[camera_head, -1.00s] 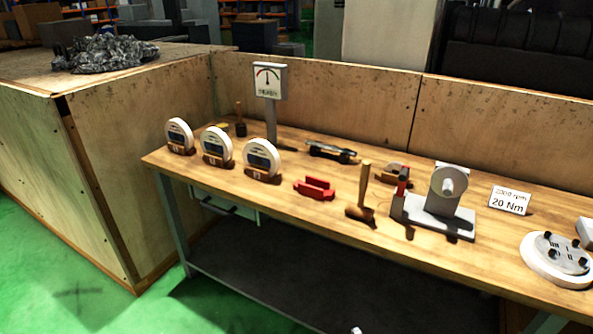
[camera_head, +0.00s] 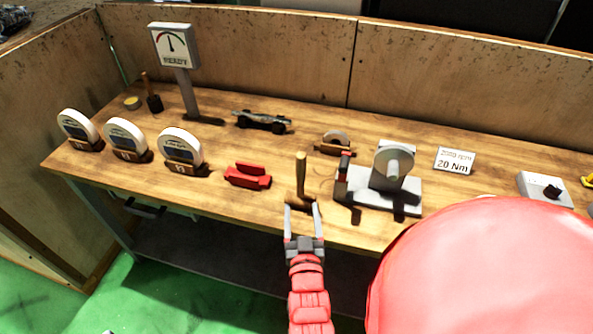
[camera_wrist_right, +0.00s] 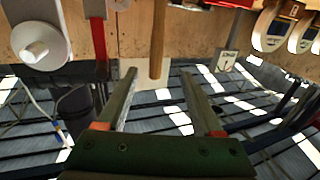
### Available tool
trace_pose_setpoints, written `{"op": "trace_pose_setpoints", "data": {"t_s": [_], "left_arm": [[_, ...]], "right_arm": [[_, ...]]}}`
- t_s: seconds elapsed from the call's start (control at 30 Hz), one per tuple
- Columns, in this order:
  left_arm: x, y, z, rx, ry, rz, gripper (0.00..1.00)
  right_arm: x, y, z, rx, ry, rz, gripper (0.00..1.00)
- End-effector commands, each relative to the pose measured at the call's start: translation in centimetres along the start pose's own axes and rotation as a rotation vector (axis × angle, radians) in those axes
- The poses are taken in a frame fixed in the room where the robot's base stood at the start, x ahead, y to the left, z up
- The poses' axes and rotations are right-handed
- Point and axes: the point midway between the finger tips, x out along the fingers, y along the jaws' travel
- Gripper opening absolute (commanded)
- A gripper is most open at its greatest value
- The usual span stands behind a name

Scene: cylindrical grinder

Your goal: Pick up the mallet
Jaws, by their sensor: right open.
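The mallet (camera_head: 301,176) stands near the front edge of the workbench, its wooden handle upright and its brown head down on the bench top. My right gripper (camera_head: 302,208) is open and empty, with its two fingers pointing at the mallet from the front. The fingertips are close to the mallet's head; whether they touch it I cannot tell. In the right wrist view the mallet's handle (camera_wrist_right: 158,40) shows between the lines of the two open fingers, its head out of view. My left gripper is not in view.
A red block (camera_head: 247,177) lies left of the mallet on the workbench (camera_head: 235,212). A grey fixture (camera_head: 393,180) with a red-handled part stands close on the right. Several round gauges stand further left. The bench's lower right is hidden.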

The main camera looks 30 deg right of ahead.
Motion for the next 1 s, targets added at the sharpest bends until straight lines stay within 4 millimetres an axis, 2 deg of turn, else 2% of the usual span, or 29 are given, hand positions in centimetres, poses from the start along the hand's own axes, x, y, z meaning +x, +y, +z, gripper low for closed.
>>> {"op": "trace_pose_setpoints", "data": {"t_s": [0.17, 0.53, 0.83, 1.0], "left_arm": [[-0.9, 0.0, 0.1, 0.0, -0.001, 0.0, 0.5], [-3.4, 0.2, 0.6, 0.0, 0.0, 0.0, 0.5], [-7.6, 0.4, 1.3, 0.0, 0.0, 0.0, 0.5], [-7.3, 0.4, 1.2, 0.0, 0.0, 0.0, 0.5]], "right_arm": [[1.0, 0.4, 0.5, -0.002, -0.011, 0.011, 0.68], [5.1, 0.5, 0.5, -0.006, -0.004, 0.01, 0.68], [9.8, 0.5, 0.8, -0.004, -0.001, 0.01, 0.68], [11.8, 0.4, 0.3, -0.004, -0.006, 0.008, 0.68]]}}
